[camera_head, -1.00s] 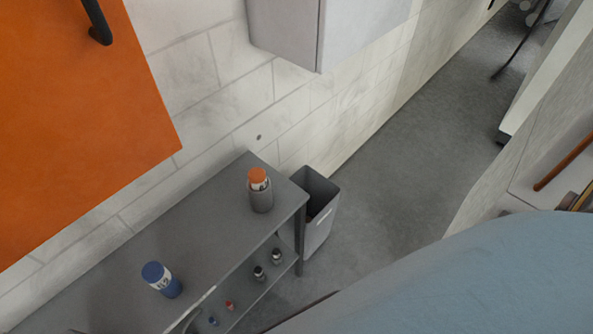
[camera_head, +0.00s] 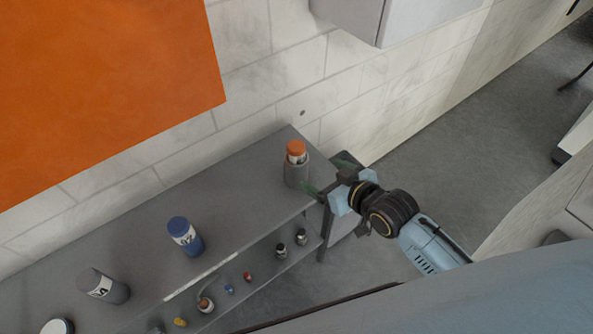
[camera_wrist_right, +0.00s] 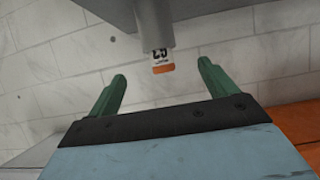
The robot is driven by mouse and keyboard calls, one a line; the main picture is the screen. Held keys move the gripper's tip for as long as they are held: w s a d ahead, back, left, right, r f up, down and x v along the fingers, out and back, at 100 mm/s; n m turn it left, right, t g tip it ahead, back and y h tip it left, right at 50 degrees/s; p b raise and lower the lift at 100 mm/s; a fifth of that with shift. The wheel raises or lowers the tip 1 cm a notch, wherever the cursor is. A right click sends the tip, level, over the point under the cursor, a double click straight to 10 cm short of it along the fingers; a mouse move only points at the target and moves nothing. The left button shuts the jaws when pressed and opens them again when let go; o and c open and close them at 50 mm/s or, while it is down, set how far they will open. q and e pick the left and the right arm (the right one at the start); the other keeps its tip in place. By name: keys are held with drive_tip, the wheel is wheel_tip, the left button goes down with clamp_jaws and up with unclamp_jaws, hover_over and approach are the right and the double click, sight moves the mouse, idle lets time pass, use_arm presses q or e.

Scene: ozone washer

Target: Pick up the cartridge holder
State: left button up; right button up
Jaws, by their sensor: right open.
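The cartridge holder, a grey cylinder (camera_head: 295,175), stands upright at the right end of the grey shelf top in the head view. A white-labelled cartridge with an orange cap (camera_head: 296,147) sits in it. My right gripper (camera_head: 325,177) is open, just right of the holder, with its green fingers pointing towards it. In the right wrist view, the holder (camera_wrist_right: 153,22) appears upside down beyond the open fingers (camera_wrist_right: 161,76), with the orange cap (camera_wrist_right: 162,68) in line with the gap between them. Nothing is between the fingers. My left gripper is not in view.
Several small bottles stand on the lower shelf. A bin (camera_head: 343,225) is partly hidden behind my right gripper. A wall cabinet (camera_head: 385,20) hangs above.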

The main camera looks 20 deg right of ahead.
sight(302, 160)
drive_tip(key=b+x, duration=0.1)
drive_tip(key=x, duration=0.7)
drive_tip(key=shift+w+r, duration=0.1)
drive_tip(key=shift+r, duration=0.05)
drive_tip(key=b+x, duration=0.1)
drive_tip(key=x, duration=0.4)
drive_tip(key=shift+w, duration=0.1)
drive_tip(key=shift+d, duration=0.1)
drive_tip(key=c, duration=1.3)
drive_tip(key=shift+r, duration=0.1)
drive_tip(key=shift+c, duration=0.6)
